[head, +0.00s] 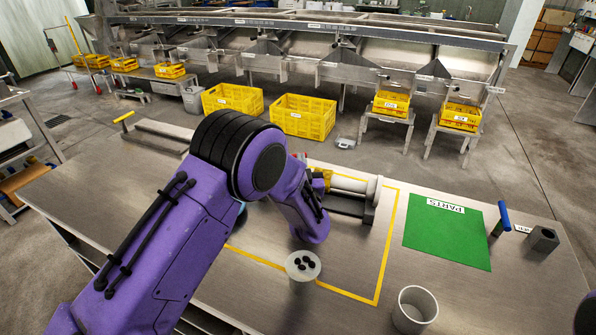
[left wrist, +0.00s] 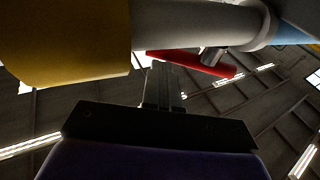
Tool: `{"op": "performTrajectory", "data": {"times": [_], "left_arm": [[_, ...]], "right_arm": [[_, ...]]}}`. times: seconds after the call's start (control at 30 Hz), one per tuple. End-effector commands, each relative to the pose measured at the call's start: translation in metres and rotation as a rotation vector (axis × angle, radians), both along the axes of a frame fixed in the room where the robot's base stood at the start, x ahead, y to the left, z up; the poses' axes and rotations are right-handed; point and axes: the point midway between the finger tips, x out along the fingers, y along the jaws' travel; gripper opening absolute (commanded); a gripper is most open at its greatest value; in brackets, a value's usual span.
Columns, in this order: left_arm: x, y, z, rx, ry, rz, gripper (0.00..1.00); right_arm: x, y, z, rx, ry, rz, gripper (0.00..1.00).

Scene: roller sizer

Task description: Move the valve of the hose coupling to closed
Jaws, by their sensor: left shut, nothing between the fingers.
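The hose coupling (head: 352,184) lies on the bench inside the yellow outline, a pale grey cylinder with a yellow part at its left end. My purple left arm hides part of it. In the left wrist view, its grey pipe (left wrist: 195,22) and yellow body (left wrist: 65,40) are overhead. A red valve lever (left wrist: 200,64) runs alongside and just below the pipe. My left gripper (left wrist: 162,75) is shut and empty, its tips close to the lever's left end; I cannot tell whether they touch. The head view hides its fingers behind my arm. My right gripper is out of view.
A grey round container (head: 303,265) with several black pieces stands near my arm. An empty grey cup (head: 415,309) stands at the front. A green mat (head: 447,232), a blue-handled tool (head: 502,219) and a dark block (head: 543,240) are on the right. Yellow crates (head: 303,117) stand beyond the bench.

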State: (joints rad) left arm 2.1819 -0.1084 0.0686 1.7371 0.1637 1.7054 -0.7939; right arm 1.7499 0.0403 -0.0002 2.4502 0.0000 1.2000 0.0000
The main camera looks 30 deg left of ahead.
Motion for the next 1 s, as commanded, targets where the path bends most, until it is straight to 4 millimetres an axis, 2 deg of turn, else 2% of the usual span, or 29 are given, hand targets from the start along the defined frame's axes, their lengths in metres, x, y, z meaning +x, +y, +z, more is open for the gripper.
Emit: {"op": "performTrajectory", "data": {"times": [0.8, 0.87, 1.0], "left_arm": [[0.006, 0.0, 0.001, 0.0, 0.0, -0.002, 0.0], [0.006, 0.0, 0.004, 0.0, -0.001, -0.002, 0.0], [0.006, 0.0, 0.029, -0.001, -0.005, -0.001, 0.0]], "right_arm": [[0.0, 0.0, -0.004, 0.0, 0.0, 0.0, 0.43], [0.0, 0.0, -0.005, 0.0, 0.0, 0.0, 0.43], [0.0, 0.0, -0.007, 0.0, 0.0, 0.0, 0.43]]}}
